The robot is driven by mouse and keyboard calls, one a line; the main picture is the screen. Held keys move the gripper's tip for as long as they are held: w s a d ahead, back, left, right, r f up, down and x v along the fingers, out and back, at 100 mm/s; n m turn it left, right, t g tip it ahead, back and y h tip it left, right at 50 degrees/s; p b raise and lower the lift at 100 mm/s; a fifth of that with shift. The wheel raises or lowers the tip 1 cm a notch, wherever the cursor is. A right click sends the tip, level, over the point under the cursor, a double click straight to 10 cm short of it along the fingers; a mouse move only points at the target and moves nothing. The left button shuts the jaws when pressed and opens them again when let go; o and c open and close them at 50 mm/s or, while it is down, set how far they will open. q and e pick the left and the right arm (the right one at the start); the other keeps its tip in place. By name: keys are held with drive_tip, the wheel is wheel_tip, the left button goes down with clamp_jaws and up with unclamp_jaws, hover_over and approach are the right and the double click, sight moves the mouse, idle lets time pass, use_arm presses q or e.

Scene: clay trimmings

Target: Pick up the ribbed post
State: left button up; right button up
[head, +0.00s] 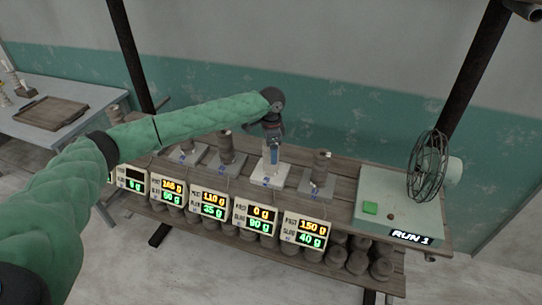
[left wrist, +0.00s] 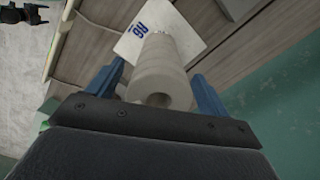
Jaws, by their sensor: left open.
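A pale ribbed post (left wrist: 158,75) stands between the two blue fingers of my left gripper (left wrist: 158,85) in the left wrist view, its hollow round end towards the camera. The fingers are open, one on each side of it, and I see a gap on at least the left side. The post rises from a white plate (left wrist: 185,32) with a blue marking. In the head view my left gripper (head: 273,152) points down over this white plate (head: 281,176) and largely hides the post. My right gripper does not show.
Darker posts stand on neighbouring plates, one to the right (head: 321,165) and one to the left (head: 226,146). Several lit displays (head: 255,215) line the bench front. A green box (head: 380,225) and a wire fan (head: 428,165) are at the right.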

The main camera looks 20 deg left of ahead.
use_arm(q)
drive_tip(key=shift+c, duration=1.2)
drive_tip(key=c, duration=1.1)
drive_tip(key=shift+c, duration=0.7)
drive_tip(key=shift+r, duration=0.25)
